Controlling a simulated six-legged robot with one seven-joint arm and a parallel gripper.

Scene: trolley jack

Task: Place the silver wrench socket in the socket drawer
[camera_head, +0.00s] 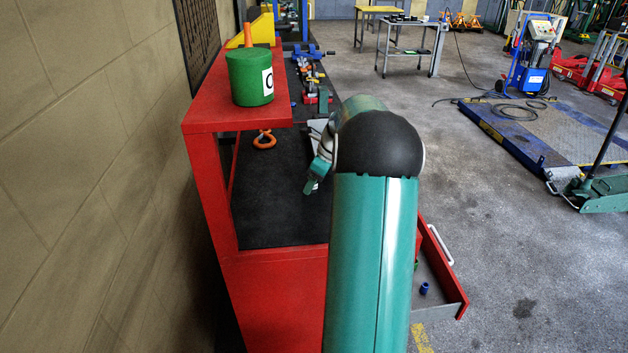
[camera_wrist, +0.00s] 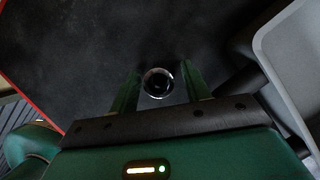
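The silver wrench socket (camera_wrist: 158,83) shows in the wrist view as a shiny round ring with a dark hole. It stands on the black bench top, between the two green fingers of my gripper (camera_wrist: 159,76). A narrow gap shows on each side of it, so the gripper looks open around it. In the head view my gripper (camera_head: 311,187) is low over the black work surface (camera_head: 270,205), and my arm hides much of it. The socket drawer (camera_head: 455,290) is pulled out at the lower right of the red bench, partly hidden by my arm. A blue socket (camera_head: 424,288) lies in it.
A red shelf (camera_head: 208,110) overhangs the bench on the left, with a green canister (camera_head: 250,77) on it. An orange object (camera_head: 264,139) and several tools (camera_head: 308,65) lie farther back. The floor right of the drawer is clear.

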